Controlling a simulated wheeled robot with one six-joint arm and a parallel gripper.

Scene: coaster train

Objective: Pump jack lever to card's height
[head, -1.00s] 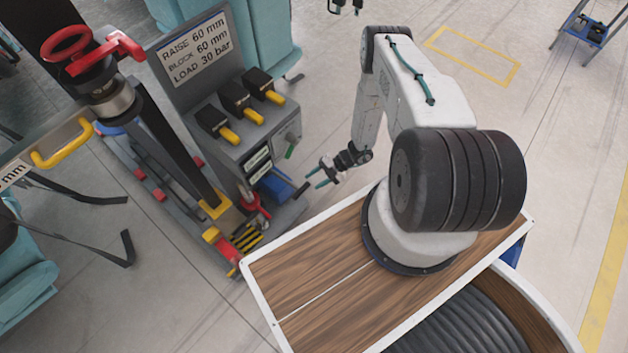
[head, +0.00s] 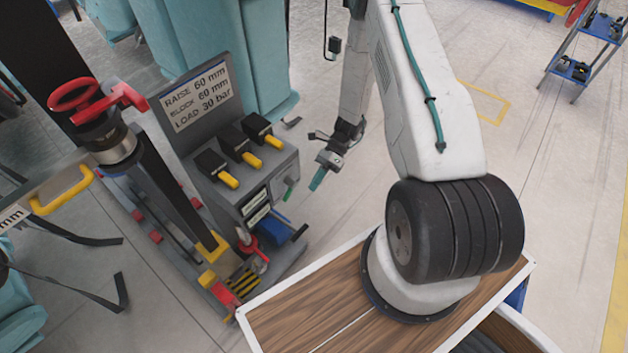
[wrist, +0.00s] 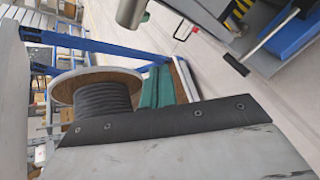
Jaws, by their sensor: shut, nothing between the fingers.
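The card (head: 197,97) on the console reads RAISE 60 mm, BLOCK 60 mm, LOAD 30 bar. Low beside the console, a lever with a black end (head: 299,233) sticks out next to a blue part (head: 274,234). In the wrist view the lever's black end (wrist: 236,64) and the blue part (wrist: 292,38) show at the upper right. My gripper (head: 318,180) has teal fingertips. It is shut and empty, above and to the right of the lever in the head view, apart from it. The jack's lifting part is partly hidden.
The console has several yellow-tipped handles (head: 229,181). A tall black post carries a red handwheel (head: 75,96). A wood-topped surface with a white edge (head: 310,300) lies in front. A cable drum (wrist: 75,83) shows in the wrist view. Open floor (head: 330,215) lies right of the console.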

